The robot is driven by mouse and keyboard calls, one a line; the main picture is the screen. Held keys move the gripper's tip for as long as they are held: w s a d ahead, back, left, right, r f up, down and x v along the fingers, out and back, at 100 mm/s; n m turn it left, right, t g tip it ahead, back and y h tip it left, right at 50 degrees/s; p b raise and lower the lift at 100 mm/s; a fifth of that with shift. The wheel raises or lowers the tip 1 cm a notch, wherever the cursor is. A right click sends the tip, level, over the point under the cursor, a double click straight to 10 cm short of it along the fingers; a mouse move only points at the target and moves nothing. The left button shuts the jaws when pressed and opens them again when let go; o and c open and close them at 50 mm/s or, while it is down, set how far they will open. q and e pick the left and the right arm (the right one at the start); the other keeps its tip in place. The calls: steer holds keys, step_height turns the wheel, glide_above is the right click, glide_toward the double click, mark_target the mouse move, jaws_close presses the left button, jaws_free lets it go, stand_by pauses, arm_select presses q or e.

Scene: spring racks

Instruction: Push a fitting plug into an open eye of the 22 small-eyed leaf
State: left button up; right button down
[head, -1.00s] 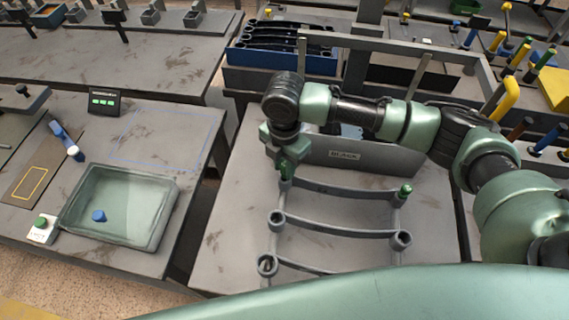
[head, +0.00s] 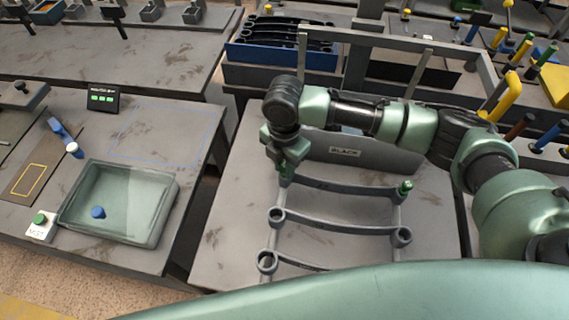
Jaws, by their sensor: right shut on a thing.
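Three dark grey leaves with an eye at each end lie on a rack on the bench. The top leaf (head: 340,188) carries a green plug (head: 405,187) standing in its right eye. My right gripper (head: 286,169) is over the left end of that leaf, shut on another green plug (head: 285,178), whose lower part is at the left eye. The gripper and plug hide that eye, so how deep the plug sits cannot be told. The middle leaf (head: 335,229) and the lower leaf (head: 300,263) show open eyes. My left gripper is not in view.
A clear greenish tray (head: 160,217) on the left bench holds a blue plug (head: 98,212). A grey labelled plate (head: 375,156) stands behind the leaves. A blue bin (head: 260,57) with stacked leaves is at the back. Colored-handled pegs stand at right.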

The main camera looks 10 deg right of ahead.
steer(key=shift+f, duration=0.2)
steer(key=c, duration=1.1)
jaws_free()
steer(key=o, duration=0.5)
steer(key=shift+c, duration=0.2)
step_height(320, 180, up, 5)
steer(key=p, duration=0.5)
steer(key=shift+f, duration=0.2)
steer(key=shift+r+p, duration=0.6)
steer(key=shift+r, duration=0.55)
